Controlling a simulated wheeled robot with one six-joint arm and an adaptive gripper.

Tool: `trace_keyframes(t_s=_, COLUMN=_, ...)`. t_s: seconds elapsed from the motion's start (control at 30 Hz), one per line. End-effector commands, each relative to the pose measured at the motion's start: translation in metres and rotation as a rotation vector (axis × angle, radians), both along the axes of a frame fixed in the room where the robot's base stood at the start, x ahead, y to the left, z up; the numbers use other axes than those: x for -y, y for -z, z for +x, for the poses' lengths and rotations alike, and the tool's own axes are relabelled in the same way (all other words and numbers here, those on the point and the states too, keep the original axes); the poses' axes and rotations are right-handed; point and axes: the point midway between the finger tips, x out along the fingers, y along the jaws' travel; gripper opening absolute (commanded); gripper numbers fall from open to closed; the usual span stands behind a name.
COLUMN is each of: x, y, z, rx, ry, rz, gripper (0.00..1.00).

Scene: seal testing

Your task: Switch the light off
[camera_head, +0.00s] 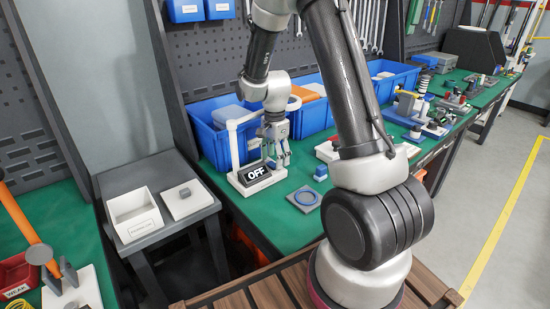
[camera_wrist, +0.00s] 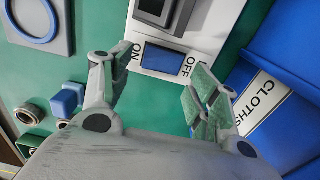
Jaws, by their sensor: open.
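The light is a white stand with a curved arm (camera_head: 233,140) on the green bench. A black panel (camera_head: 256,173) on its base reads "OFF". In the wrist view its white base carries a blue switch (camera_wrist: 163,58) between the labels "ON" on the left and "OFF" on the right. My gripper (camera_head: 277,157) is just behind and right of the panel, pointing down. In the wrist view my gripper (camera_wrist: 160,65) is open and empty, its fingers spread either side of the switch. I cannot tell whether a finger touches it.
Blue bins (camera_head: 213,132) stand behind the light; one in the wrist view (camera_wrist: 285,110) is labelled "CLOTHS". A grey plate with a blue ring (camera_head: 305,198) and a small blue block (camera_head: 320,171) lie to the right. A white box (camera_head: 135,214) stands on the left side table.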

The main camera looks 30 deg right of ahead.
Motion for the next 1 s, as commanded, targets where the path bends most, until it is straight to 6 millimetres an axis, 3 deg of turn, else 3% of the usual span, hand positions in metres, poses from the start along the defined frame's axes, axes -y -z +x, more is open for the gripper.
trace_keyframes(t_s=0.4, x=0.000, y=-0.064, z=0.001, rx=0.002, ry=0.000, rz=0.000, gripper=0.61)
trace_keyframes(t_s=1.0, x=0.000, y=-0.069, z=0.001, rx=0.001, ry=-0.007, rz=0.000, gripper=0.61)
